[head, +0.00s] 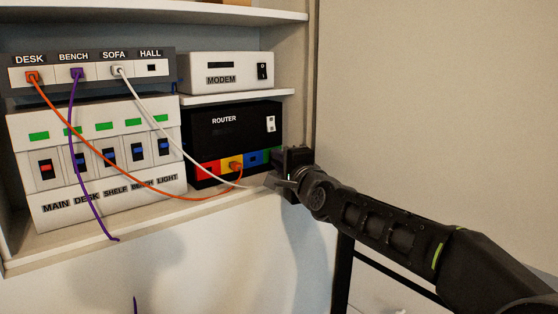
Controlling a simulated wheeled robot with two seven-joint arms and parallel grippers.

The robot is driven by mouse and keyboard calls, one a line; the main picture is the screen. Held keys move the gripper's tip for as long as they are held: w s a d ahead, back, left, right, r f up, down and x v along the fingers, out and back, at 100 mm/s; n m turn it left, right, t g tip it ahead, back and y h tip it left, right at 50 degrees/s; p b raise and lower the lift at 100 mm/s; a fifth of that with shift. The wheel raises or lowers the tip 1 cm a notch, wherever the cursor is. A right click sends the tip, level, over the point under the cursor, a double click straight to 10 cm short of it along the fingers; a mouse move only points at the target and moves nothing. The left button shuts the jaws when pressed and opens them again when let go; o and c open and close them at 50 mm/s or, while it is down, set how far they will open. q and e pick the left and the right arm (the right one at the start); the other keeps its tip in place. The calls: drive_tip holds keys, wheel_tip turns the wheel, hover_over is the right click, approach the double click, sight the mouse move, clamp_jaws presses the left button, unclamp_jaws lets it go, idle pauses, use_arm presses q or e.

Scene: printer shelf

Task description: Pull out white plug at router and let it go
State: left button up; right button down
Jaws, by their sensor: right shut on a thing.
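The black router (231,135) sits on the lower right shelf, with a row of red, yellow, blue and green ports along its bottom. A white cable (178,143) runs from the SOFA socket down to my right gripper (276,183). My right gripper is shut on the white plug at the cable's lower end, in front of the router's lower right corner. The plug is mostly hidden by the fingers, and I cannot tell whether it is clear of its port. My left gripper is not in view.
An orange cable (118,162) runs from DESK to the router's yellow port. A purple cable (71,135) hangs from BENCH over the shelf edge. A white modem (225,72) stands above the router. A switch panel (95,160) stands at left. Free room lies right of the shelf.

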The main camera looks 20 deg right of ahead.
drive_tip(key=shift+f, duration=0.15)
idle(0.5)
drive_tip(key=shift+s, duration=0.15)
drive_tip(key=shift+s+d+b, duration=0.3)
drive_tip(key=shift+s+b, duration=0.65)
drive_tip(key=shift+b, duration=0.5)
drive_tip(key=shift+s+d+b, duration=0.2)
drive_tip(key=shift+s+b, duration=0.5)
drive_tip(key=shift+s+d+b, duration=0.2)
drive_tip(key=shift+s+b, duration=0.5)
